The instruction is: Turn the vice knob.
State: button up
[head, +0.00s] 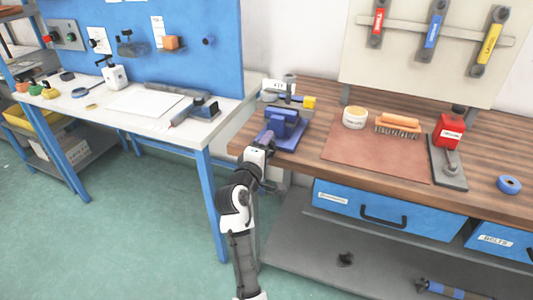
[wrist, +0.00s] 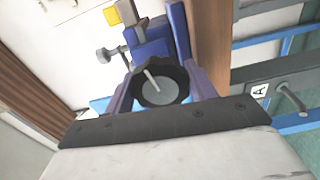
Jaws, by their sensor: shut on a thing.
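The blue vice (head: 284,122) stands at the left front corner of the wooden bench. In the wrist view the vice (wrist: 152,48) is straight ahead, with its dark scalloped round knob (wrist: 158,86) facing the camera. My gripper (head: 267,142) reaches up to the front of the vice from below. In the wrist view my gripper (wrist: 160,82) has its fingers on either side of the knob and is shut on it. In the head view the knob is mostly hidden by my gripper.
The bench (head: 480,150) carries a leather sheet (head: 365,158), a white tub (head: 355,117), an orange-handled brush (head: 398,125) and a red tool (head: 449,130). A blue drawer (head: 385,209) is below. A white table (head: 120,104) stands left, with a gap between.

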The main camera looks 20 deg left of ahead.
jog(key=m+b, duration=0.2)
jog(key=m, duration=0.1)
jog(key=m+b, duration=0.1)
jog(key=shift+f+m, duration=0.3)
jog(key=m+b, duration=0.3)
jog(key=m, duration=0.1)
jog(key=shift+m, duration=0.3)
jog(key=m+b, duration=0.4)
jog(key=m, duration=0.1)
jog(key=shift+a, duration=0.1)
jog(key=shift+r+m+b, duration=0.1)
jog(key=shift+m+b, duration=1.1)
jog(key=shift+m, duration=0.7)
jog(key=o, duration=1)
jog(key=shift+r, duration=0.1)
